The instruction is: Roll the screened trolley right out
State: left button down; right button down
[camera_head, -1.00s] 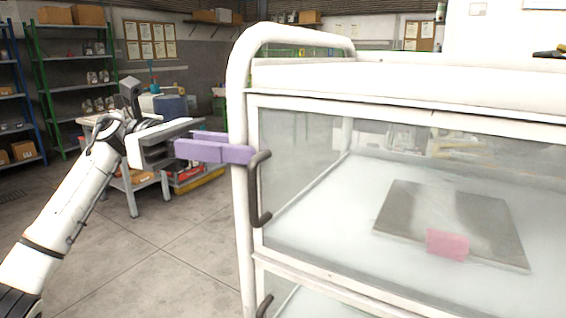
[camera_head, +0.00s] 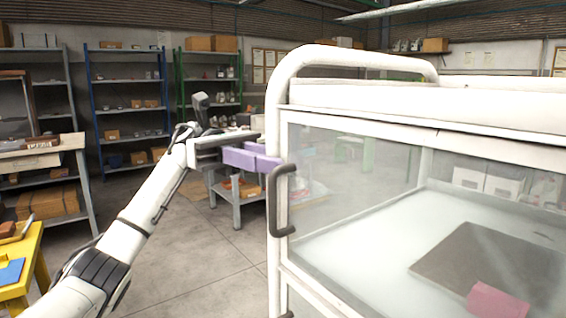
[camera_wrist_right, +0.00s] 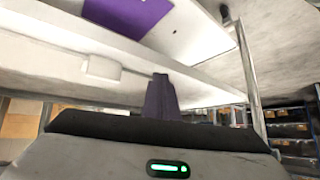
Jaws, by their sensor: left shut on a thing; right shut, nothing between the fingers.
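The screened trolley (camera_head: 400,101) fills the right of the head view. It has a white tubular frame, clear side panels and a dark door handle (camera_head: 274,200) at its near left corner. My left gripper (camera_head: 268,160) comes in from the left, its purple fingers shut on the white corner upright (camera_head: 279,130) just above the handle. The fingertips are partly hidden by the post. In the right wrist view, my right gripper (camera_wrist_right: 162,92) is shut and empty, close to a pale frame (camera_wrist_right: 100,68) with a purple patch (camera_wrist_right: 130,14).
Behind the panel lie a grey plate (camera_head: 490,262) and a pink block (camera_head: 497,301). A grey workbench (camera_head: 236,200) stands behind my left arm. Blue shelves (camera_head: 128,115) line the back wall. A yellow table (camera_head: 38,270) is at the lower left. The concrete floor (camera_head: 200,265) between is clear.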

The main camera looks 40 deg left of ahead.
pick_arm(q)
jog(key=c, duration=1.5)
grip_release()
jog(key=shift+c, duration=0.2)
jog(key=shift+a, duration=0.1)
jog(key=w+a+p, duration=0.1)
jog(key=a+p, duration=0.5)
jog(key=a, duration=0.1)
jog(key=shift+a, duration=0.15)
